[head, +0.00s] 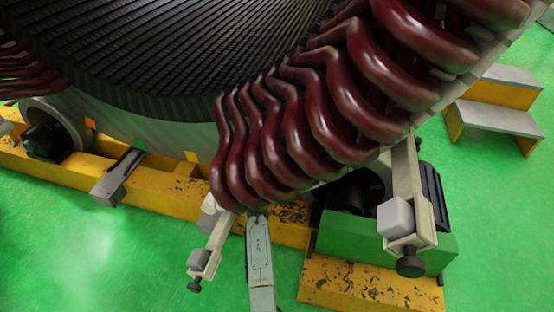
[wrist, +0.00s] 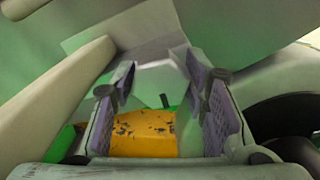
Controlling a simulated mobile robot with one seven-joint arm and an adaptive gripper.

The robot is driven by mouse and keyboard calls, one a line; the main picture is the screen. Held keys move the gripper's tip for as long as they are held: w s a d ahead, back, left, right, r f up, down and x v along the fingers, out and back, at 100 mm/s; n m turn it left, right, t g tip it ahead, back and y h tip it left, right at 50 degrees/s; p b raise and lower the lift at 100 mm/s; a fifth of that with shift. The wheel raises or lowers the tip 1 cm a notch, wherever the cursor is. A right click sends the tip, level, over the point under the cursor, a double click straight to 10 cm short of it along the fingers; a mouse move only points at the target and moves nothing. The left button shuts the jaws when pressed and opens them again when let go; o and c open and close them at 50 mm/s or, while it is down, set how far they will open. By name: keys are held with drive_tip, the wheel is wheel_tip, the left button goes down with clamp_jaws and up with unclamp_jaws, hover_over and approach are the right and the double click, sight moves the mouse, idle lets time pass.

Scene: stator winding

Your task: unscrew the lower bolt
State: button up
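In the head view, two pale brackets hang below the stator's dark red coils (head: 290,130). A dark-headed bolt (head: 195,285) is at the left bracket's low end, and a larger one (head: 410,262) is at the right bracket's low end. I cannot tell which is the lower bolt. My grey arm rises beneath the coils, and they hide its end. In the wrist view, my gripper (wrist: 158,68) is open, with purple pads on both fingers. A pale grey block (wrist: 160,78) shows between the fingers, with a small dark pin (wrist: 165,101) below it. Contact with the fingers is unclear.
A scuffed yellow base (head: 370,285) and a green block (head: 440,255) stand under the stator. A yellow step with grey treads (head: 500,116) is at the upper right. In the wrist view, a pale bar (wrist: 60,82) runs close on the left. Open green floor lies at lower left.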

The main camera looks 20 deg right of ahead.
drive_tip(key=o, duration=0.3)
drive_tip(key=shift+f, duration=0.1)
drive_tip(key=shift+s, duration=0.1)
drive_tip(key=v, duration=1.2)
